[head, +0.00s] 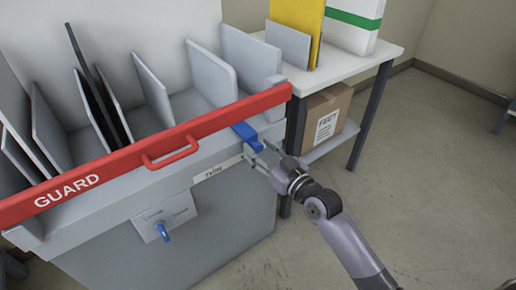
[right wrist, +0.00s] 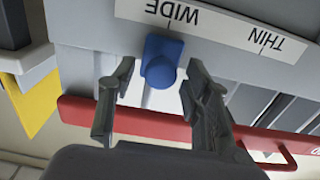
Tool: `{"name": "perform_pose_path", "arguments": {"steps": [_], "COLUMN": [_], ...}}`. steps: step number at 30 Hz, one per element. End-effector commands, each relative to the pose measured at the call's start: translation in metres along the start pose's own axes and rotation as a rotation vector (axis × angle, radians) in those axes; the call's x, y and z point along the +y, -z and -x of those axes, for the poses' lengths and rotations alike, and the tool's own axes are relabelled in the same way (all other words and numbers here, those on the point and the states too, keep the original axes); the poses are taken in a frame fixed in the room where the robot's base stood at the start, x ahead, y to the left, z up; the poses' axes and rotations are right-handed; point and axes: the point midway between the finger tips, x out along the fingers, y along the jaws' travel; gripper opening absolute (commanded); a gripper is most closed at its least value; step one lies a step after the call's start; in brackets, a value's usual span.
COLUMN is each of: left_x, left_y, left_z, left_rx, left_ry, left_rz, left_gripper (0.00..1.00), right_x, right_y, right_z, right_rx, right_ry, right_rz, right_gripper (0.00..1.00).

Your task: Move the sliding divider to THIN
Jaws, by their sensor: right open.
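The sliding divider's blue handle (head: 247,135) sticks out under the red guard bar, near the right end of the grey machine's front. A white scale strip (head: 217,168) reads THIN to the handle's left in the head view. In the right wrist view the blue handle (right wrist: 161,60) is by the WIDE end of the strip, with THIN (right wrist: 268,40) further right. My right gripper (head: 256,151) is open, its fingers on either side of the handle, with gaps visible. My left gripper is not in view.
The red guard bar (head: 110,172) with its loop handle runs across the machine's front. A blue knob (head: 166,233) sits on a plate below. Several grey divider plates (head: 152,88) stand behind the guard. A side table (head: 378,58) with a cardboard box (head: 322,116) stands right.

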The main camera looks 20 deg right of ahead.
Motion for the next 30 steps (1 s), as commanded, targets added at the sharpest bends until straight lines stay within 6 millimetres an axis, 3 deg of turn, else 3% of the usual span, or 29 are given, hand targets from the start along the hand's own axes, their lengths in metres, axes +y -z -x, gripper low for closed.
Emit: {"name": "perform_pose_path", "arguments": {"steps": [5, 14, 30], "left_x": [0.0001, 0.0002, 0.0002], "left_y": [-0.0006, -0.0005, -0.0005], "left_z": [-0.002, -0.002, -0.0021], "left_rx": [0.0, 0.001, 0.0], "left_ry": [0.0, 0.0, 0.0], "left_rz": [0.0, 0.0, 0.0], "left_gripper": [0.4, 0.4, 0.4], "right_x": [-0.0003, -0.0004, -0.0001], "right_y": [0.0002, 0.0002, 0.0001], "right_z": [-0.0127, -0.014, -0.0136], "right_rx": [0.0, -0.001, 0.0], "right_ry": [0.0, 0.001, 0.0], "right_rz": [0.001, 0.001, 0.001], "right_gripper": [0.45, 0.44, 0.08]}}
